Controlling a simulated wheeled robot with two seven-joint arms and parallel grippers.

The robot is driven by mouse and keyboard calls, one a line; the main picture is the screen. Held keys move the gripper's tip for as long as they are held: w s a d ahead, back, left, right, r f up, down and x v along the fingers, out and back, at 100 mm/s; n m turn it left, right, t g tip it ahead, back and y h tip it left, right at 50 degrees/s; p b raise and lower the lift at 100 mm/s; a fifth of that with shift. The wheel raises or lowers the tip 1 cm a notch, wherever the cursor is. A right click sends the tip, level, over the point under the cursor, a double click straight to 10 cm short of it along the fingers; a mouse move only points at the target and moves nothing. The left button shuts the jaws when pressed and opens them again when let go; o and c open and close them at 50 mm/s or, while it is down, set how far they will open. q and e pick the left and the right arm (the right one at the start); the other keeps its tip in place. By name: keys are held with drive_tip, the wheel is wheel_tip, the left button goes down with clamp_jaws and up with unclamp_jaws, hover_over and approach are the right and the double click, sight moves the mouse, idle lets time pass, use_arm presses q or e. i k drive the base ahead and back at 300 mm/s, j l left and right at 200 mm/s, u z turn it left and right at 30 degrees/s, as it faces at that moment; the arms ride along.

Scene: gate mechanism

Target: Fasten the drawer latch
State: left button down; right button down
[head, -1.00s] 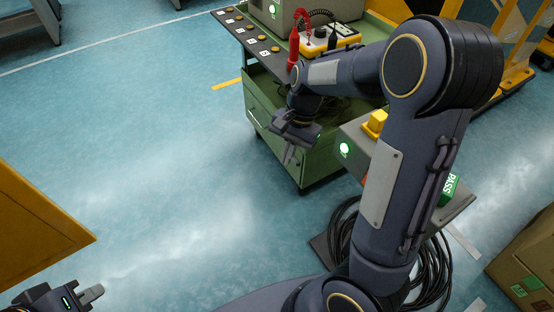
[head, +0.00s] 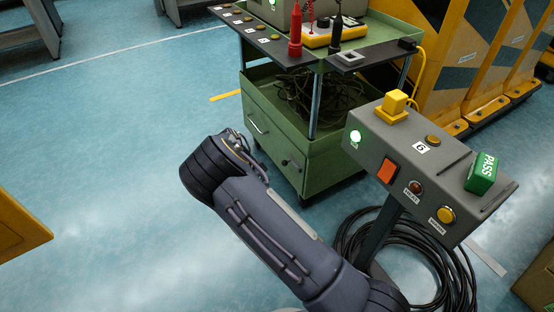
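The green cart (head: 324,150) stands upper middle, with a drawer front (head: 272,138) on its lower part. A pale bar handle (head: 257,124) is on that front. A small dark fitting (head: 291,163) sits to the right of the handle; it may be the latch, but it is too small to tell its position. The drawer looks flush with the cart. My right arm crosses the lower middle, its bent joint left of the cart. My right gripper is not visible. My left gripper is out of view.
A grey control box (head: 420,165) on a post stands right of my arm, with a yellow block (head: 392,105), buttons and a green PASS block (head: 481,173). Coiled black cable (head: 440,262) lies below. Red and black probes (head: 295,35) stand on the cart.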

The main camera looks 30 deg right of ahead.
sight(285, 163)
drive_tip(key=i+l, duration=0.25)
drive_tip(key=i, duration=0.25)
drive_tip(key=i+l, duration=0.2)
drive_tip(key=i, duration=0.25)
